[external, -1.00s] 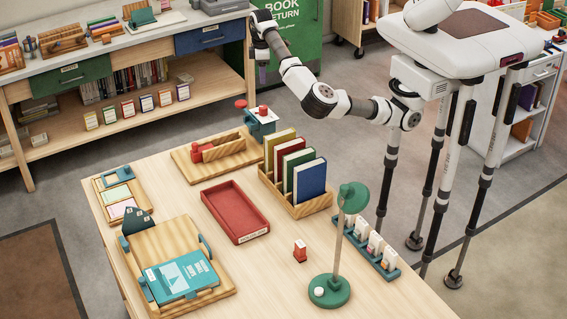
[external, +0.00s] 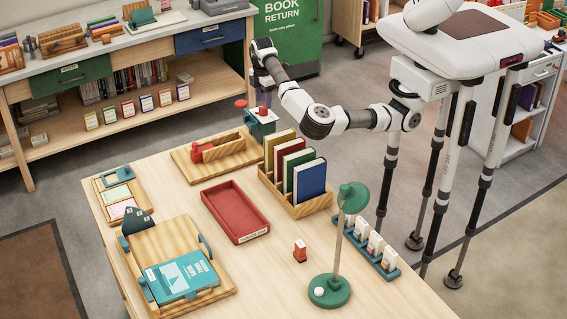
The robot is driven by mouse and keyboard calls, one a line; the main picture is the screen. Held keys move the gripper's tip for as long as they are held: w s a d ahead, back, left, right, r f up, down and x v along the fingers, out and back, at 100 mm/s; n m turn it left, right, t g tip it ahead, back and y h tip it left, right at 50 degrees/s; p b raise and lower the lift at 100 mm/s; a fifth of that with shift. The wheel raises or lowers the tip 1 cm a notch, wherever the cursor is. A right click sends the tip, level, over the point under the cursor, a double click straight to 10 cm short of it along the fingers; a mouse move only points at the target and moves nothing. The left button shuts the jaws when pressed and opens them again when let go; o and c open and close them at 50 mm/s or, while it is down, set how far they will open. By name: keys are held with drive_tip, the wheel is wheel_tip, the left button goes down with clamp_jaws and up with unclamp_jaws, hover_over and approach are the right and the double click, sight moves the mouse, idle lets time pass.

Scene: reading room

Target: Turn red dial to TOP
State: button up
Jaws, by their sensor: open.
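A small blue device (external: 262,128) with a pale top stands at the far edge of the table. A red knob (external: 263,111) sits on its top, and a red disc (external: 241,103) sticks out at its left. I cannot tell for sure which one is the red dial, and no TOP mark can be read. My gripper (external: 264,104) is open and points down just above the red knob, very close to it. Whether the fingers touch the knob is too small to tell.
A wooden rack of upright books (external: 297,178) stands just in front of the device. A wooden tray (external: 215,155) with a red object lies to its left. A red tray (external: 235,212) and a green lamp (external: 329,291) are nearer. A green book-return bin (external: 289,45) stands behind.

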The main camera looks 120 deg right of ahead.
sight(263, 107)
drive_tip(key=shift+f, duration=1.6)
drive_tip(key=c, duration=1)
